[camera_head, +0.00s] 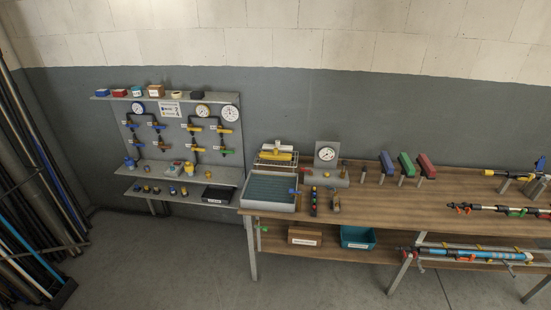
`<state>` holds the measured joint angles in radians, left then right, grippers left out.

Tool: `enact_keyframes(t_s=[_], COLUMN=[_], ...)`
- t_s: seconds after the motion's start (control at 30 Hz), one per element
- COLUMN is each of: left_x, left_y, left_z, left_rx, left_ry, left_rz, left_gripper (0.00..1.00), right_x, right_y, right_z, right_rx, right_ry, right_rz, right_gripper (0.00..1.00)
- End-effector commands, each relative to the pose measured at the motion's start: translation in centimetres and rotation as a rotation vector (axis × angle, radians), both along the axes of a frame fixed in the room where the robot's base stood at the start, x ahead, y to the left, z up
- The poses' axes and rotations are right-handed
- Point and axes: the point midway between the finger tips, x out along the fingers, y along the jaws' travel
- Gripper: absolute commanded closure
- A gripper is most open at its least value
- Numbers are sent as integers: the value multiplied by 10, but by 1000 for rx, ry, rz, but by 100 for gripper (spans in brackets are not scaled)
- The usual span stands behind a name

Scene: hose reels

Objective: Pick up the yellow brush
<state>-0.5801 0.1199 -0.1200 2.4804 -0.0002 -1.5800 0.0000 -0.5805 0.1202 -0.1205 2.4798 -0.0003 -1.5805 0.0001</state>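A small yellow object (274,155) lies on a wire rack at the back left of the wooden workbench (345,202). It may be the yellow brush, but it is too small to tell for sure. A whitish piece with an orange-yellow part sits just above it in the picture. Neither of my grippers shows in the head view, and nothing is seen touching the yellow object.
A grey tray (270,208) stands in front of the rack. A gauge stand (326,156) is to its right. Green (406,163), red and blue-purple pieces stand further right. A valve panel (175,133) is on the left. Bare bench top lies mid-right.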

Motion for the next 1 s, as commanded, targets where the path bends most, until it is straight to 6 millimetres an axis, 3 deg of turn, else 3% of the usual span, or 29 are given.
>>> enact_keyframes(t_s=[0.47, 0.7, 1.0], left_x=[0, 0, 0], left_y=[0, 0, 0], left_z=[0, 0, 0], left_rx=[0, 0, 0], left_ry=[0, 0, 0], left_rz=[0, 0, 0], left_gripper=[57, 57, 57], right_x=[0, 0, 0], right_y=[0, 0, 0], right_z=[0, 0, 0], right_rx=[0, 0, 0], right_ry=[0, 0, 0], right_rz=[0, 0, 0], right_gripper=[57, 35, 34])
